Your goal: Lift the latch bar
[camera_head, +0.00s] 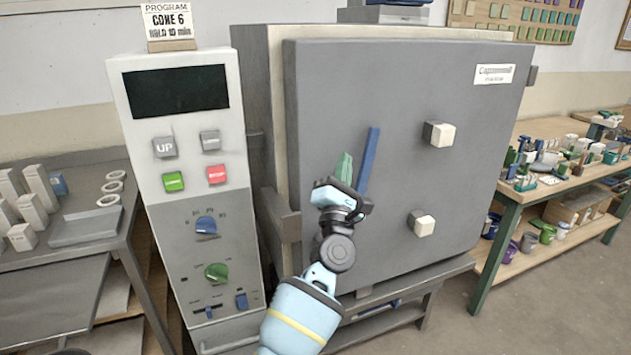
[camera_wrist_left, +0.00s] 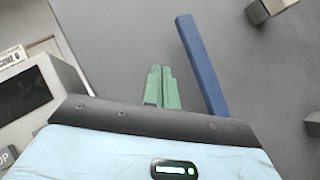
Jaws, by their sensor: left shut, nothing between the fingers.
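The latch bar (camera_head: 369,158) is a blue bar on the grey kiln door (camera_head: 480,120), standing nearly upright and leaning slightly right at its top. It also shows in the left wrist view (camera_wrist_left: 202,66), tilted with its top to the left. My left gripper (camera_head: 344,160) has green fingers, which are shut with nothing between them. The fingers are just left of the bar, with a small gap in both views. In the head view my gripper body hides the bar's lower end. The fingers also show in the left wrist view (camera_wrist_left: 161,72). My right gripper is not in view.
A control panel (camera_head: 193,130) with buttons and knobs stands left of the door. Two pale square knobs (camera_head: 440,134) stick out from the door's right side. Tables with white pieces (camera_head: 42,188) and glaze items (camera_head: 560,160) stand at left and right.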

